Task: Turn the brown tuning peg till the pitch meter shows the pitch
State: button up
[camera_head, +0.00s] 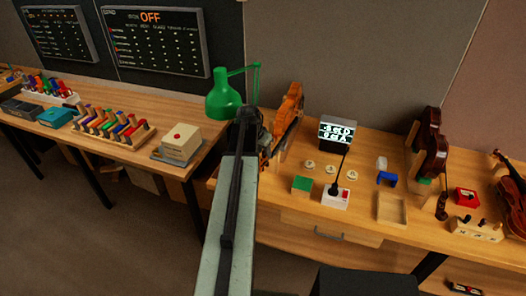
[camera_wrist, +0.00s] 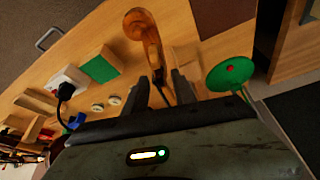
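An orange-brown violin (camera_head: 287,117) stands upright on the bench beside my gripper, partly hidden by my arm. In the wrist view its scroll and neck (camera_wrist: 142,28) lie just beyond my fingertips. My gripper (camera_wrist: 169,80) has its two fingers apart, with part of the neck showing between them. I cannot tell whether either finger touches it. I cannot make out the brown tuning peg. A dark box with a lit screen (camera_head: 337,132), which looks like the pitch meter, stands right of the violin. Its white characters are unreadable.
A green lamp (camera_head: 223,98) stands close to my gripper and shows in the wrist view (camera_wrist: 230,74). A green block (camera_head: 302,184), a white box with a black stalk (camera_head: 335,198) and a shallow wooden tray (camera_head: 392,210) lie to the right. Darker violins (camera_head: 433,150) stand farther right.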

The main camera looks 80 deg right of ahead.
jog(key=p+v, duration=0.7)
jog(key=v, duration=0.1)
jog(key=shift+f, duration=0.1)
dwell(1.7)
